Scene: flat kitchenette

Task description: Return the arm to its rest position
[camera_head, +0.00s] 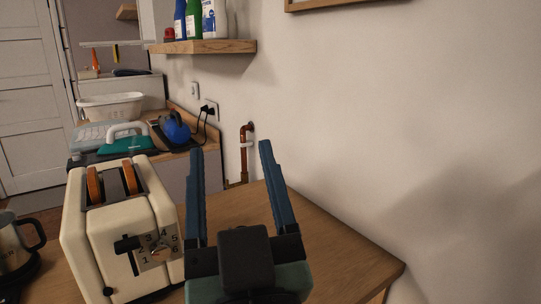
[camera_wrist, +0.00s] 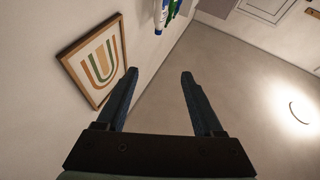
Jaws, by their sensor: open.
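My gripper (camera_head: 231,163) is in the lower middle of the head view, raised in front of the wooden table, with its two blue fingers spread wide and pointing up. Nothing is between the fingers. In the wrist view my gripper (camera_wrist: 157,88) also shows open and empty, facing the upper wall and the ceiling. A cream toaster (camera_head: 115,222) with bread slices in its slots stands on the table just left of my gripper.
The wooden table (camera_head: 335,250) is bare to the right, up to the wall. A kettle (camera_head: 14,248) is at the far left. A wooden shelf (camera_head: 204,47) with bottles hangs behind. A framed picture (camera_wrist: 97,61) hangs on the wall. A white basin (camera_head: 110,106) sits on the back counter.

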